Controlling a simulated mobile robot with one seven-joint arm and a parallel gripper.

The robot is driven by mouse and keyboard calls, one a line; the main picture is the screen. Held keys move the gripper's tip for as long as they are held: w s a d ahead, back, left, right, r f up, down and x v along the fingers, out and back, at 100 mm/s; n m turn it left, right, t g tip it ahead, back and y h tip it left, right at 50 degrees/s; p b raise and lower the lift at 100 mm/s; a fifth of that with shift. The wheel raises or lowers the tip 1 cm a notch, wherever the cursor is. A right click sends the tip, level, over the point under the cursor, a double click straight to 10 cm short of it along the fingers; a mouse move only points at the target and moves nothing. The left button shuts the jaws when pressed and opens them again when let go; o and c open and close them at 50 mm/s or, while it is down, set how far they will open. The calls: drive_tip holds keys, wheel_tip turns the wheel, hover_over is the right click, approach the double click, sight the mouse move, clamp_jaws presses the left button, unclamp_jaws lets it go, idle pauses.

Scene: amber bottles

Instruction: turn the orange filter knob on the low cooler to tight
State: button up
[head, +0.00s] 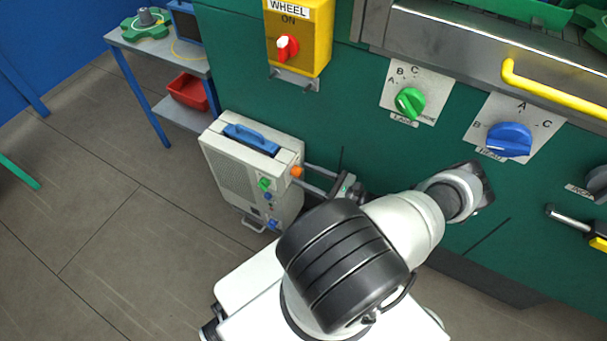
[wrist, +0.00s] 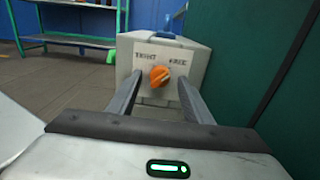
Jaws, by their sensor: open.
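The low cooler (head: 252,172) is a cream box with a blue handle, standing on the floor against the green panel. Its orange filter knob (head: 296,171) is on the side facing my gripper. In the wrist view the knob (wrist: 159,76) sits below the labels TIGHT on the left and FREE on the right. The knob's ridge looks tilted toward the upper right, toward FREE. My gripper (wrist: 157,92) is open, its two fingers reaching toward the cooler on either side of the knob in the picture. In the head view the fingers (head: 312,180) are close to the knob; contact cannot be told.
The green machine panel (head: 350,140) runs close along the right of my gripper. It carries a green knob (head: 410,102), a blue knob (head: 509,140) and a yellow WHEEL box (head: 300,50). A shelf table (head: 165,50) with a red bin (head: 188,91) stands behind.

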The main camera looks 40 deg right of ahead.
drive_tip(key=shift+w+a, duration=0.2)
drive_tip(key=shift+w, duration=0.35)
drive_tip(key=c, duration=1.1)
drive_tip(key=shift+o, duration=0.2)
